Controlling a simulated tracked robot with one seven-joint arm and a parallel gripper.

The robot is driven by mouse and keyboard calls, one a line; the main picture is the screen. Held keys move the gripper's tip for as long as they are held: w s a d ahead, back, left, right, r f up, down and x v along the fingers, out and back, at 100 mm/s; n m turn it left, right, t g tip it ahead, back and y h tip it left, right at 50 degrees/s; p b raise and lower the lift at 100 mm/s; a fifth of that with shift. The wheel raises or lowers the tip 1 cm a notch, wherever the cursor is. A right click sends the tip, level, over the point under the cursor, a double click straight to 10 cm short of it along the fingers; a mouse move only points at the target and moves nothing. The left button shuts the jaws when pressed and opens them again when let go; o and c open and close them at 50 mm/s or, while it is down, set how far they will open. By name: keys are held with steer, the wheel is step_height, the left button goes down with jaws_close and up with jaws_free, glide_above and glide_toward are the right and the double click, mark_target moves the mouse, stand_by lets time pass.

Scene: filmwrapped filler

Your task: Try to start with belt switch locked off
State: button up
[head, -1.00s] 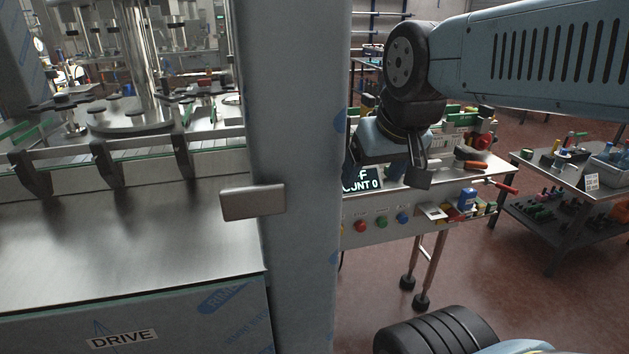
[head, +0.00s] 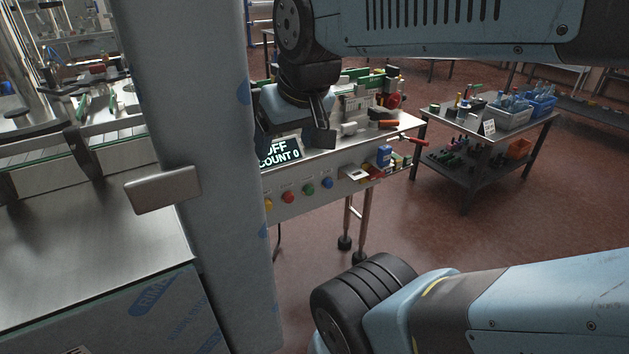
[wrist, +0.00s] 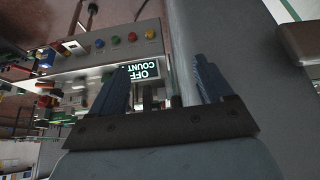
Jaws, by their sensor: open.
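The belt bench (head: 320,190) has a front panel with a yellow button (head: 268,204), red button (head: 288,197), green button (head: 309,189) and blue button (head: 327,182). Its display (head: 279,152) reads OFF, COUNT 0; it also shows upside down in the wrist view (wrist: 141,71). A small red and yellow part (head: 372,172) sits at the panel's right by a blue item (head: 384,154); I cannot tell whether a lock is on it. My gripper is open and empty, its two fingers apart in the wrist view (wrist: 161,82), short of the panel.
A grey column (head: 205,120) with a metal handle (head: 162,189) stands close on the left, beside a steel machine (head: 90,245). The red floor (head: 450,240) between is clear.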

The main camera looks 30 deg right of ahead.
jaws_close()
stand_by(0.6)
stand_by(0.9)
